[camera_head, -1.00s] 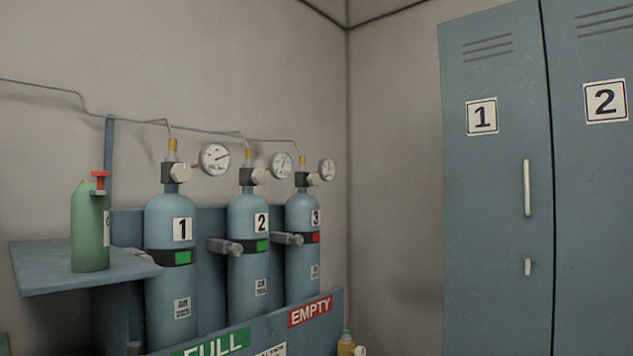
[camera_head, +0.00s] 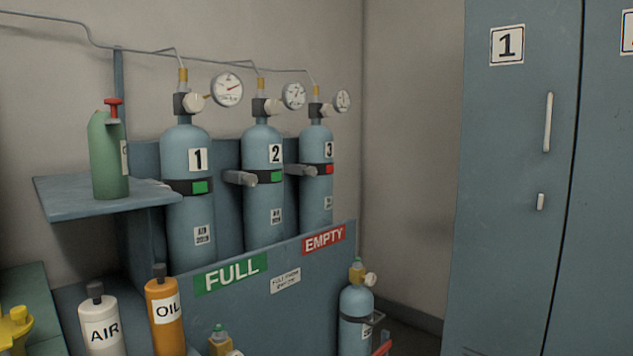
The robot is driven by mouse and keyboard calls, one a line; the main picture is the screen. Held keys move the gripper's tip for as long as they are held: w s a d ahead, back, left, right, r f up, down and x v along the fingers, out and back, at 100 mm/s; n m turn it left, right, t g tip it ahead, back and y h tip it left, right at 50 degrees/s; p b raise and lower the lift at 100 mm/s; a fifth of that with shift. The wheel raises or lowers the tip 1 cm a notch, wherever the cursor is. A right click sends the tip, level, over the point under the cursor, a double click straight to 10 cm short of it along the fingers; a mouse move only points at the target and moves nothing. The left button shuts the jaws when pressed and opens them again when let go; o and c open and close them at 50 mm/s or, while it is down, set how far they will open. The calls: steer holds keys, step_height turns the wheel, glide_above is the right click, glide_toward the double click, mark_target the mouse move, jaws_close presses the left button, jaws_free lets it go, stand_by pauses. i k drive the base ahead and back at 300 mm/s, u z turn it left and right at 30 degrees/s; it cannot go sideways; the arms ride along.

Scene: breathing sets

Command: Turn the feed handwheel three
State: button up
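Blue cylinder 3 (camera_head: 316,197) stands upright at the right end of a row of three, with a red tag on its dark band. Its pale valve knob (camera_head: 328,110) sits at the neck below a brass fitting, beside a small round gauge (camera_head: 343,100) seen at an angle. Cylinder 1 (camera_head: 187,150) and cylinder 2 (camera_head: 262,147) bear green tags and similar knobs. A yellow knobbed part (camera_head: 14,328) is cut off at the lower left; I cannot tell whether it is a handwheel. My gripper is not in view.
A blue panel with FULL (camera_head: 231,273) and EMPTY (camera_head: 324,240) labels fronts the row. A green bottle (camera_head: 109,160) stands on a shelf (camera_head: 75,203). AIR (camera_head: 100,325) and OIL (camera_head: 165,318) bottles and a small blue cylinder (camera_head: 355,308) stand lower. Lockers (camera_head: 520,200) are at right.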

mark_target(327, 109)
steer(key=u, duration=0.15)
steer(key=k, duration=0.8)
steer(key=z, duration=1.15)
steer(key=i, duration=1.65)
steer(key=u, duration=0.6)
steer(key=i, duration=0.9)
steer(key=u, duration=0.85)
